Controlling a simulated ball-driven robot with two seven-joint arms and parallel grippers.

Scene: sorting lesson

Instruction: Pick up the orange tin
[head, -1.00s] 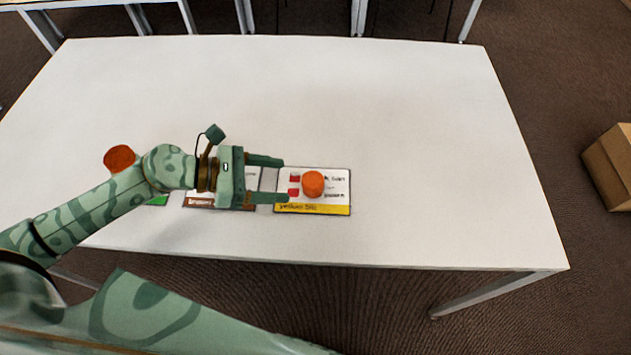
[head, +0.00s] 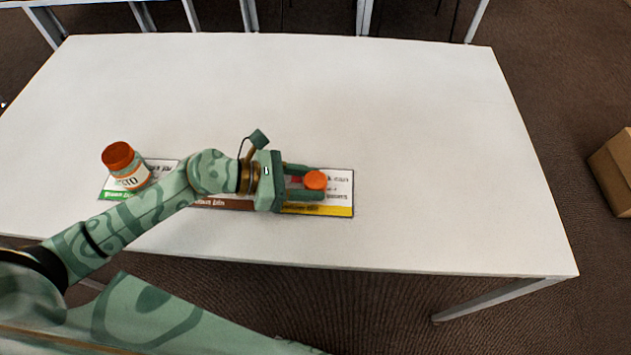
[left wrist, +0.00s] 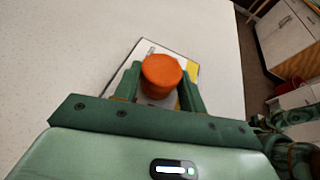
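The orange tin (head: 316,180) is a short round tin over the yellow-edged card (head: 343,211) near the table's front edge. My left gripper (head: 313,181) reaches it from the left, with one finger on each side. In the left wrist view the tin (left wrist: 162,76) sits between the fingertips, and both fingers lie against its sides. My left gripper is shut on it. I cannot tell whether the tin is clear of the card. My right gripper is not in view.
A jar with an orange-red lid (head: 118,155) stands on the green-edged card (head: 110,194) at the left, behind my left arm. A brown-edged card (head: 225,204) is partly hidden under the gripper. The white table (head: 420,120) is clear behind and right. A cardboard box (head: 612,170) lies off the table.

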